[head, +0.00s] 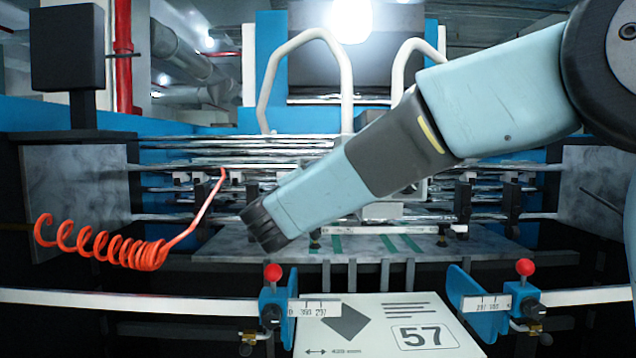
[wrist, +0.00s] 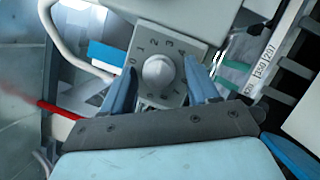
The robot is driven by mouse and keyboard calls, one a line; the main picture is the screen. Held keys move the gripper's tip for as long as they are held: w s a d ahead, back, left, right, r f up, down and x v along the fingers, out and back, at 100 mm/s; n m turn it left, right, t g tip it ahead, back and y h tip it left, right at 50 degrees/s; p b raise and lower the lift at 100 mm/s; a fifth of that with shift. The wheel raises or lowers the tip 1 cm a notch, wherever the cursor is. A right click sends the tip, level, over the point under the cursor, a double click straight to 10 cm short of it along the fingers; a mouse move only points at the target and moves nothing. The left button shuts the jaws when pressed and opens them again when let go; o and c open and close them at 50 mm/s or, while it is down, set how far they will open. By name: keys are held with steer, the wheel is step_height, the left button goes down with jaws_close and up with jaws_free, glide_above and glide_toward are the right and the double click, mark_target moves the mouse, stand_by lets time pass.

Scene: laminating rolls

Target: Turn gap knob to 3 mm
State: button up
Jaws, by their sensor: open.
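In the wrist view, the gap knob (wrist: 158,72) is a round, pale knob on a square grey dial plate (wrist: 143,33). Numerals run around it; the 3 is above and slightly right of the knob. I cannot make out a pointer mark, so its setting is unclear. My gripper (wrist: 159,67) is open, with one blue finger on each side of the knob; the fingers look apart from it, though depth is hard to judge. The lower part of the dial is hard to read. In the head view my arm crosses the machine, and I cannot make out the knob.
The laminating machine's rolls (head: 200,163) lie behind my arm. White curved tubes (head: 345,75) rise above them. A coiled orange hose (head: 110,248) hangs at left. A card marked 57 (head: 385,340) lies between two blue guides with red knobs at the front.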

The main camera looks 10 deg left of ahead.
steer(key=shift+s, duration=0.1)
steer(key=v, duration=1.3)
steer(key=shift+s+f, duration=0.2)
steer(key=shift+s, duration=0.1)
steer(key=d+f+n+t+y, duration=0.25)
steer(key=n+y, duration=0.25)
steer(key=n, duration=0.9)
steer(key=x, duration=0.9)
steer(key=f+x, duration=0.1)
steer(key=x, duration=0.4)
steer(key=shift+w+d, duration=0.3)
steer(key=shift+d, duration=0.1)
